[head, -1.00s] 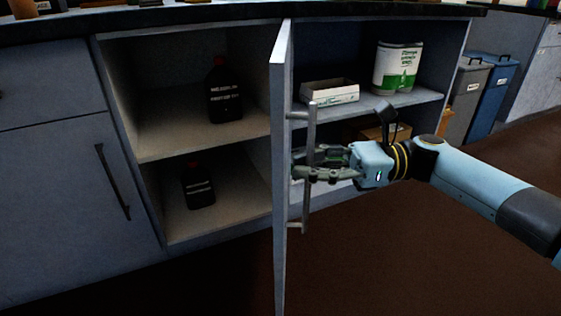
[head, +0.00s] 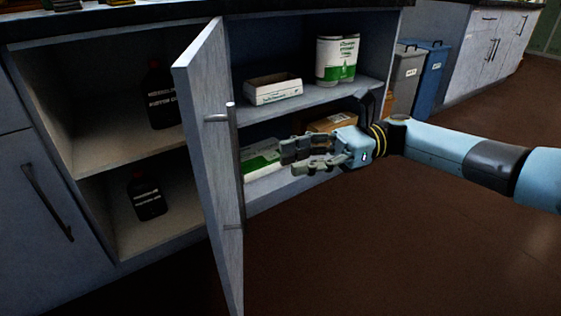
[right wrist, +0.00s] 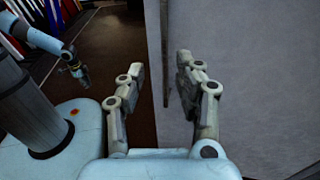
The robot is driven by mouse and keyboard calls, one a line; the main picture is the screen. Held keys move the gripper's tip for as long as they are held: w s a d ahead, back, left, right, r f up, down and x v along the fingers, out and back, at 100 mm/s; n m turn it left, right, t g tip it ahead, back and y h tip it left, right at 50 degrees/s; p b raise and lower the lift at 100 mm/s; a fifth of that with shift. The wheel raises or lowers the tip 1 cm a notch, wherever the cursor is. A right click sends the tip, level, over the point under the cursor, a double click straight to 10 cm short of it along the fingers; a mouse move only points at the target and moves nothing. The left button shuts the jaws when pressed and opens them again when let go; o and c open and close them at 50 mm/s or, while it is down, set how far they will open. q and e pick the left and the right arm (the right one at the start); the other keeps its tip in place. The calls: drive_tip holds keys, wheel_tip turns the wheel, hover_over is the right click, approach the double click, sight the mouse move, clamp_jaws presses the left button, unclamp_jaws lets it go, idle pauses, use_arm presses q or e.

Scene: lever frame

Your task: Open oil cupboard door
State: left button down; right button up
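The grey cupboard door (head: 212,150) stands open, sticking out from between two open compartments. Its handle (head: 235,160) is a vertical metal bar on the face turned right. The left compartment (head: 105,150) holds dark bottles, one per shelf. My right gripper (head: 310,160) is to the right of the handle, apart from it, with nothing in it. In the right wrist view its fingers (right wrist: 160,75) are spread, with the door face (right wrist: 240,70) beyond and a narrow dark bar, likely the handle (right wrist: 164,60). My left gripper (right wrist: 80,72) shows small there; its opening is unclear.
Grey (head: 407,80) and blue (head: 430,80) bins stand beyond. Brown floor (head: 400,240) is clear in front.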

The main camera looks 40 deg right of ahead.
drive_tip(key=v, duration=0.8)
